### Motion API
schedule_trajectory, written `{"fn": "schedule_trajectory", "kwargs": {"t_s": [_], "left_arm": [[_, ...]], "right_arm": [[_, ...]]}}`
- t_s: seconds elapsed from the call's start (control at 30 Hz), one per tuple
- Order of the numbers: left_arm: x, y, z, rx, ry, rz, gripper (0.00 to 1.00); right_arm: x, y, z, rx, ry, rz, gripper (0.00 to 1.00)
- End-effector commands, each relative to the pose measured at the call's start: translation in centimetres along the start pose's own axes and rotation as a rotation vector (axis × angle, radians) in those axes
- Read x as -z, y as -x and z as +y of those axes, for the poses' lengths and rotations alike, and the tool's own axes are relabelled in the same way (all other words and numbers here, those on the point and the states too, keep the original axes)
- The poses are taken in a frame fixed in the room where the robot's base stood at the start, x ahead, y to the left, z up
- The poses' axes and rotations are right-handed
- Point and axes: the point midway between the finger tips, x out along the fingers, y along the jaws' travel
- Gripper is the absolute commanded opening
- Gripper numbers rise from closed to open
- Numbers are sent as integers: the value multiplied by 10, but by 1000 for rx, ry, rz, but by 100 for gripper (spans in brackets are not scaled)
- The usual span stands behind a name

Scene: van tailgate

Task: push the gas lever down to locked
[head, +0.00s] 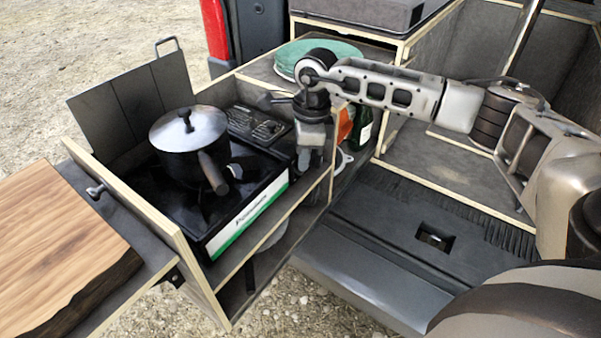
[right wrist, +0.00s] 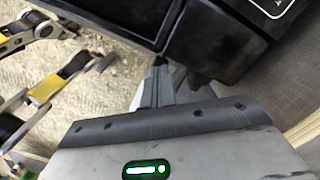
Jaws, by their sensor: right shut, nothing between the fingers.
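The gas stove (head: 245,217) is a black camping cooker with a white and green front label, sitting in the pulled-out drawer. My right gripper (head: 303,162) points down at the stove's right end, with its fingers together and nothing between them. In the right wrist view, the closed fingertips (right wrist: 158,66) are close beside a black body (right wrist: 215,45), likely the stove; I cannot tell whether they touch. A small dark part (right wrist: 196,82) shows just right of the fingers, too unclear to name. I cannot make out the gas lever or its position; my gripper covers that end in the head view.
A lidded pot (head: 188,130) stands on the stove, its handle toward the front. A raised dark panel (head: 128,108) stands behind it. A wooden board (head: 60,250) lies at the left. A green round item (head: 330,52) lies behind my gripper. The van floor (head: 380,235) at the right is mostly clear.

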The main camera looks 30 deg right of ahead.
Motion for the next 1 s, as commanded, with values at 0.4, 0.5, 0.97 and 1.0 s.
{"fn": "schedule_trajectory", "kwargs": {"t_s": [0.4,0.5,0.97,1.0], "left_arm": [[-9,-6,0,-1,-2,3,30],[-15,-11,0,-2,-3,5,30],[-4,-6,0,-1,-4,10,30],[-4,-6,0,-1,-4,10,30]], "right_arm": [[1,-15,2,-5,2,2,0],[2,-28,2,-5,2,2,0],[30,-6,0,-2,-1,2,0],[31,-6,1,-2,1,1,0]]}}
